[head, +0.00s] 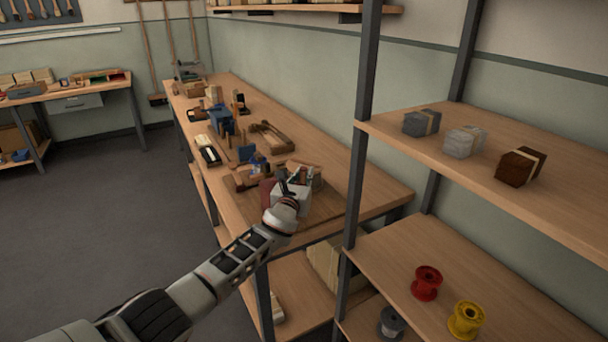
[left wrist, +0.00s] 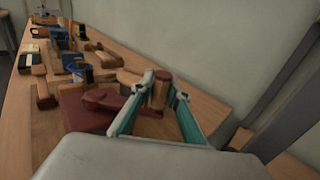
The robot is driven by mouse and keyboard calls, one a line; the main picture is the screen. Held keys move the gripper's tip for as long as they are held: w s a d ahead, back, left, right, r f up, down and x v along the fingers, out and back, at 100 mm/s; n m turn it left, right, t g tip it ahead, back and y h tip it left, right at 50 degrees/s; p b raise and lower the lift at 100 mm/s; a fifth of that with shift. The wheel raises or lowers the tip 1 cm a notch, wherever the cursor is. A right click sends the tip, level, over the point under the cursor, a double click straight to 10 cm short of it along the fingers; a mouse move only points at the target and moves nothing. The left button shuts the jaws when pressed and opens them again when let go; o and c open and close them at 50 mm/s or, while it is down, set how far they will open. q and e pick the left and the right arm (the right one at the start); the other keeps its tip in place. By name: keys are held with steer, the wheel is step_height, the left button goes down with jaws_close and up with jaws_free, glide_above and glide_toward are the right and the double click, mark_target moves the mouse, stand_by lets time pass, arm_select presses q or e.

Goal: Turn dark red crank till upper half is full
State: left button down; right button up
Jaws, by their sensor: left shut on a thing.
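The dark red crank (left wrist: 100,99) sits on the bench, with a dark red body beside it; in the head view a dark red part (head: 267,192) shows just left of my gripper. My left gripper (head: 294,182) is over the near part of the bench. In the left wrist view its teal-padded fingers (left wrist: 165,90) are closed around an upright reddish-brown handle (left wrist: 159,92), which looks like the crank's grip. The gripper body hides much of the crank and its lower end. I cannot make out the upper half or how full it is. My right gripper is out of view.
The long workbench (head: 345,198) carries several wooden tools, a blue device (head: 221,119) and a wooden frame (head: 271,138) farther back. A shelf rack with a dark post (head: 362,110) stands close on the right, holding bundled blocks (head: 520,166) and spools (head: 427,283).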

arm_select(q)
steer(key=c, duration=1.9)
jaws_free()
steer(key=shift+d, duration=0.1)
steer(key=shift+s, duration=0.1)
steer(key=shift+s+f, duration=0.1)
steer(key=shift+s, duration=0.7)
steer(key=shift+a+v, duration=0.15)
steer(key=shift+v, duration=2.4)
steer(key=shift+a+v, duration=0.1)
steer(key=shift+v, duration=2.45)
